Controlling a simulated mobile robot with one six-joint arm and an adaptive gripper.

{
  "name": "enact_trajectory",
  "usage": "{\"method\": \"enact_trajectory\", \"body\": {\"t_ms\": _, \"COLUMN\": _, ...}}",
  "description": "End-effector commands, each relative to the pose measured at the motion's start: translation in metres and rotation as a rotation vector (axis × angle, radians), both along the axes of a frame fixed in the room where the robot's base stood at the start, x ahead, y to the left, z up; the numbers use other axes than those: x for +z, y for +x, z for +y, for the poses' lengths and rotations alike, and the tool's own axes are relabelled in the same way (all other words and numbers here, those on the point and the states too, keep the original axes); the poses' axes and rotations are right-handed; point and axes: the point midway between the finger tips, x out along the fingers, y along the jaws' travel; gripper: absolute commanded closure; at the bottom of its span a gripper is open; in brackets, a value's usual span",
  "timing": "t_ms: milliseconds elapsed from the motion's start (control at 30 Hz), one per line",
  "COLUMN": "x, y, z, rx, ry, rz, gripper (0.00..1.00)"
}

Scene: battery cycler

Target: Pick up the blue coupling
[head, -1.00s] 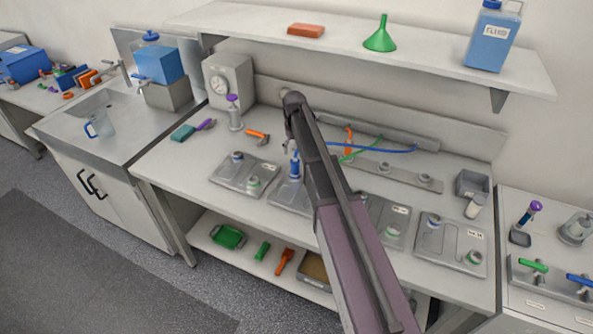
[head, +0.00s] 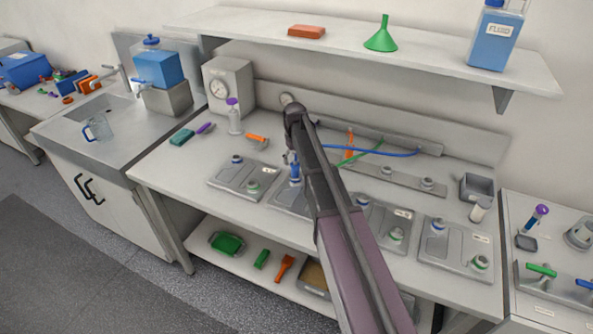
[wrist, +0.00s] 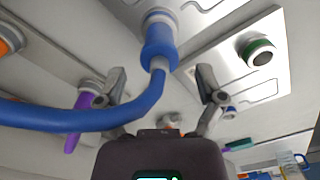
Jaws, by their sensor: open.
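The blue coupling (head: 295,168) stands upright on a port of a grey plate (head: 284,199) on the bench. In the wrist view the blue coupling (wrist: 159,45) lies ahead of my gripper (wrist: 161,88), roughly centred between its two fingers. A blue hose (wrist: 60,118) curves from its end toward the left. My gripper is open and empty, with a finger apart on each side of the coupling's line. In the head view my gripper (head: 291,155) is close beside the coupling, and my arm partly hides it.
An orange coupling (head: 350,141) and green hose (head: 362,152) are behind my arm. Similar plates (head: 455,249) stand right. A shelf (head: 365,60) overhangs the back.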

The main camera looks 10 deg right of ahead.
Motion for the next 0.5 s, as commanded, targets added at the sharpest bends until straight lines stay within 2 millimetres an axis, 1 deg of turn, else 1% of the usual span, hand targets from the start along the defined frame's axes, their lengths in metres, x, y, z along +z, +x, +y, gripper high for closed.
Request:
{"method": "enact_trajectory", "body": {"t_ms": 167, "x": -0.008, "y": 0.0, "z": 0.0, "rx": 0.0, "ry": 0.0, "rz": 0.0, "gripper": 0.13}}
{"method": "enact_trajectory", "body": {"t_ms": 500, "x": -0.033, "y": -0.001, "z": -0.001, "rx": -0.001, "ry": 0.0, "rz": 0.0, "gripper": 0.13}}
